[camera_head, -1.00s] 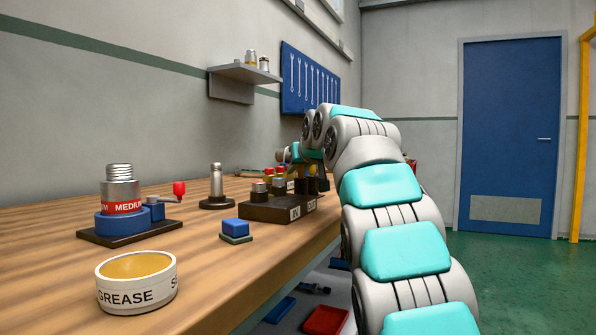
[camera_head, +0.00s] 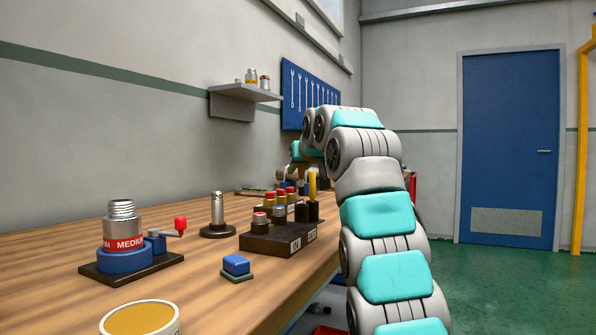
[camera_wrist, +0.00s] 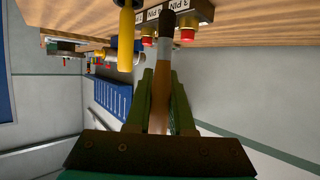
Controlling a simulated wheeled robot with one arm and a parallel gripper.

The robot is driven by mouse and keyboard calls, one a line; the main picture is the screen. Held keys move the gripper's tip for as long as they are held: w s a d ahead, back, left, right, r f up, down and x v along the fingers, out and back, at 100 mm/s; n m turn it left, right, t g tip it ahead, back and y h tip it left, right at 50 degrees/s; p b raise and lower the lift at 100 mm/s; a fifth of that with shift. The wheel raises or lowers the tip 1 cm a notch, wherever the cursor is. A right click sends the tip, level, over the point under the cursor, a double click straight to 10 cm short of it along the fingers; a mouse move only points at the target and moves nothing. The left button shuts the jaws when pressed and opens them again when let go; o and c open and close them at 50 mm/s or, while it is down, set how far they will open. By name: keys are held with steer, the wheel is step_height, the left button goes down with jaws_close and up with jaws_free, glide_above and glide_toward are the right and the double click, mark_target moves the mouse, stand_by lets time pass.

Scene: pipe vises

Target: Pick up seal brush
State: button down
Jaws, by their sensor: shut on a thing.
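My gripper (camera_wrist: 162,82) has green fingers and is shut on the seal brush (camera_wrist: 163,52) by its brown handle. The brush has a grey ferrule and a dark tip, which points away from the fingers toward the labelled block in the upside-down wrist view. I cannot tell whether the tip is clear of the block. In the head view my gripper (camera_head: 291,172) is small, behind the block at the far part of the bench, and the brush is hard to make out there.
A yellow handle (camera_head: 312,184) stands upright beside my gripper, and also shows in the wrist view (camera_wrist: 126,40). Nearer are a blue vise (camera_head: 125,260), a post (camera_head: 217,215), a blue pad (camera_head: 236,265) and a grease tin (camera_head: 140,319).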

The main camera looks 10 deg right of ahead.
step_height(320, 180, up, 11)
steer(key=p, duration=1)
steer(key=shift+f, duration=0.15)
stand_by(1.9)
